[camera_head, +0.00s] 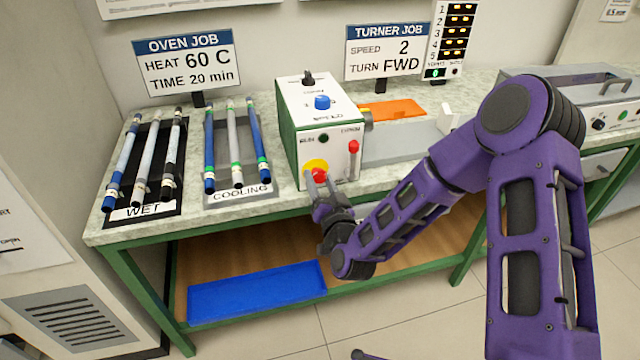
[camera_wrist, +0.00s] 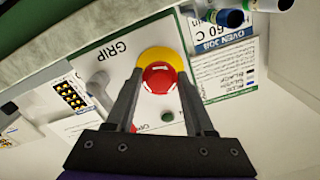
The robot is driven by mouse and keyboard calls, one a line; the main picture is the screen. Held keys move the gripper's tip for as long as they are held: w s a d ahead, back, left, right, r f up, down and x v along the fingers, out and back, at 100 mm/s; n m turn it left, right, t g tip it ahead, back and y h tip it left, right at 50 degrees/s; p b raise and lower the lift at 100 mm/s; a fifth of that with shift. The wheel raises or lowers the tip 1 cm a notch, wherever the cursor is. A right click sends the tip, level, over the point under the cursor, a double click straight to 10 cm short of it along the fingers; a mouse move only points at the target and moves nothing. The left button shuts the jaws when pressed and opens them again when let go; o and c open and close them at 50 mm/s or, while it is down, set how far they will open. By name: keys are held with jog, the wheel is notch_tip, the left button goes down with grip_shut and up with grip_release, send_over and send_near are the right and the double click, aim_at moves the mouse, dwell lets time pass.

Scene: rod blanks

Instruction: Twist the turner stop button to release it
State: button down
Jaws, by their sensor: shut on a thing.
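The turner stop button is a red mushroom head (camera_head: 319,176) on a yellow round base (camera_head: 316,165), low on the front panel of the turner box (camera_head: 330,150). In the wrist view the red head (camera_wrist: 160,80) sits in front of its yellow base (camera_wrist: 172,60), between my two fingers. My gripper (camera_head: 320,180) reaches it from the front and is shut on the red head. The fingers also show in the wrist view (camera_wrist: 160,95), one on each side. Whether the button is pressed in or out cannot be told.
A red-tipped lever (camera_head: 353,147) stands right of the button on the same panel. A blue knob (camera_head: 322,102) is on the sloped top. Rods lie on the WET rack (camera_head: 140,211) and COOLING rack (camera_head: 240,193) at left. A blue tray (camera_head: 257,292) is on the lower shelf.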

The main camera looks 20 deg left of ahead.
jog(key=shift+w+r, duration=0.1)
jog(key=shift+r, duration=0.1)
jog(key=shift+c, duration=1.3)
grip_release()
jog(key=shift+f, duration=0.1)
jog(key=p+v, duration=0.7)
jog(key=v, duration=1)
jog(key=shift+d+f, duration=0.1)
jog(key=shift+d, duration=0.05)
